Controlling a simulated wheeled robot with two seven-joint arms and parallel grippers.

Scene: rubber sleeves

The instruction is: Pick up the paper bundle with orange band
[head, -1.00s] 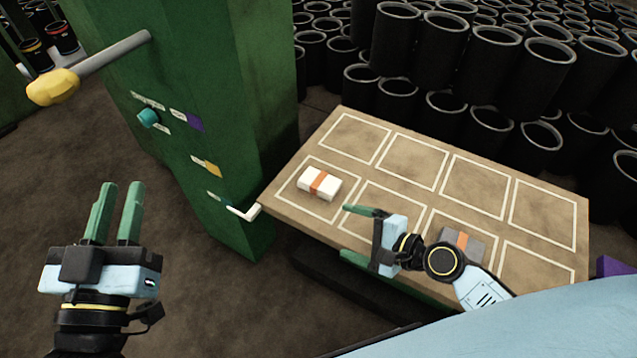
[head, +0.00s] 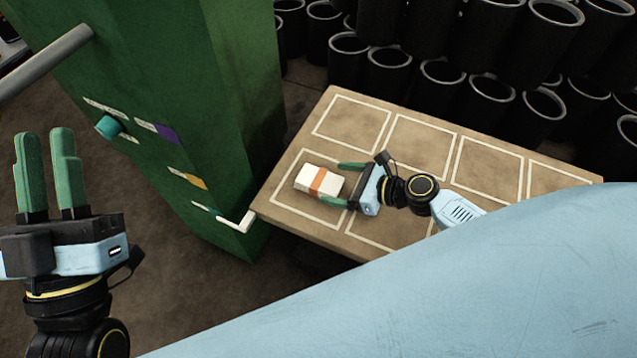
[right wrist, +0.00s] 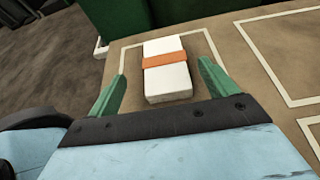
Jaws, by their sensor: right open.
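The paper bundle with orange band (head: 309,180) is a white block lying flat in a white-outlined square at the table's near left end. In the right wrist view the bundle (right wrist: 167,82) lies ahead of and between two spread green fingers. My right gripper (head: 336,182) is open, its fingertips beside the bundle's right end, and it is not closed on it. In the right wrist view the right gripper (right wrist: 161,90) shows a gap on both sides of the bundle. My left gripper (head: 45,135) points up at the left, its two fingers apart and empty, away from the table.
The brown table (head: 275,205) has several white-outlined squares. A green column (head: 215,110) with a teal knob (head: 109,127) and a white lever (head: 240,222) stands left of the table. Many black cylinders (head: 440,85) are stacked behind it. My blue arm covers the lower right.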

